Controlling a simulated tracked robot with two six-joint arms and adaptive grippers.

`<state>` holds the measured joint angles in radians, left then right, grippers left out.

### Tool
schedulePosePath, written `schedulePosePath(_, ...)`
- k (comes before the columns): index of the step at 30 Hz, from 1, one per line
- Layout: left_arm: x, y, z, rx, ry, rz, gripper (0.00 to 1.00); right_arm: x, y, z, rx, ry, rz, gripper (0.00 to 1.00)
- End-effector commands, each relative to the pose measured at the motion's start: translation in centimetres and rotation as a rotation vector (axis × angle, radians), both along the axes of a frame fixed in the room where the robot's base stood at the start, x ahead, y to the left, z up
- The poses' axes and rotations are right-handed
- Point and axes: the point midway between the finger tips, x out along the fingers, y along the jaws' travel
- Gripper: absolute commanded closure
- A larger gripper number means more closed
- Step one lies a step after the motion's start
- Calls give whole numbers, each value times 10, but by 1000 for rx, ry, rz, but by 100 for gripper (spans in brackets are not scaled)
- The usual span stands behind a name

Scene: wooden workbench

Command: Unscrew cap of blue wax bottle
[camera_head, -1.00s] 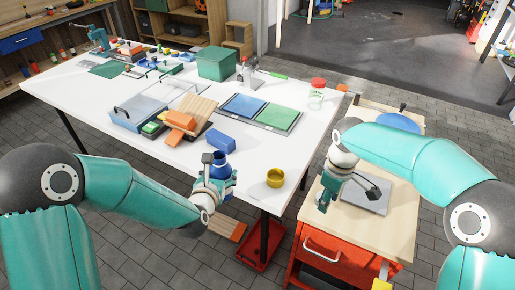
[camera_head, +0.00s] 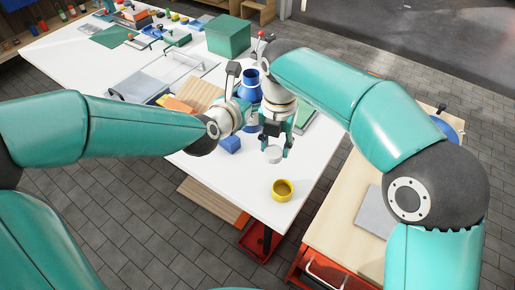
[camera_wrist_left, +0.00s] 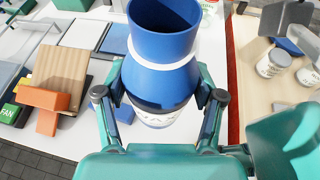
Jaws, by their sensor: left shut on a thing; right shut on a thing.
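The blue wax bottle (camera_head: 250,78) is held upright above the white bench. In the left wrist view the bottle (camera_wrist_left: 162,45) shows a wide blue mouth with dark inside, a white ring around its neck and a label below. No cap sits on the mouth. My left gripper (camera_head: 244,104) is shut on the bottle's body; its fingers press both sides in the left wrist view (camera_wrist_left: 160,103). My right gripper (camera_head: 274,145) points down to the right of the bottle, shut on a small pale round piece, apparently the cap (camera_head: 273,156). The gripped edges are partly hidden by the fingers.
A yellow cup (camera_head: 283,190) stands near the bench's front corner. A blue block (camera_head: 230,144) lies just below my left gripper. A green box (camera_head: 228,36) stands farther back. A wooden cart (camera_head: 340,205) is at the right. Bench space around the yellow cup is clear.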

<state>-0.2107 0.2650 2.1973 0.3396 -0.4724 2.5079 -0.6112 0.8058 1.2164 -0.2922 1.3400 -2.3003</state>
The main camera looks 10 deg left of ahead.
Motion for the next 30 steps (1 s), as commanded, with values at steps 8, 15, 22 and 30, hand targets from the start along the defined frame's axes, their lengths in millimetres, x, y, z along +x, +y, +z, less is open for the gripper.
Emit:
schedulePosePath(8,2,-14,-75,0,8,-27,100,2,-12,-1,0,1,-31,100)
schedulePosePath(15,3,-16,-128,-2,4,-31,100,2,-15,3,0,0,-36,100)
schedulePosePath(22,4,-16,-146,-1,-1,-31,100,3,-15,4,0,0,-37,100)
schedulePosePath(30,4,-17,-179,-1,1,-32,100,3,-15,6,0,0,-37,100)
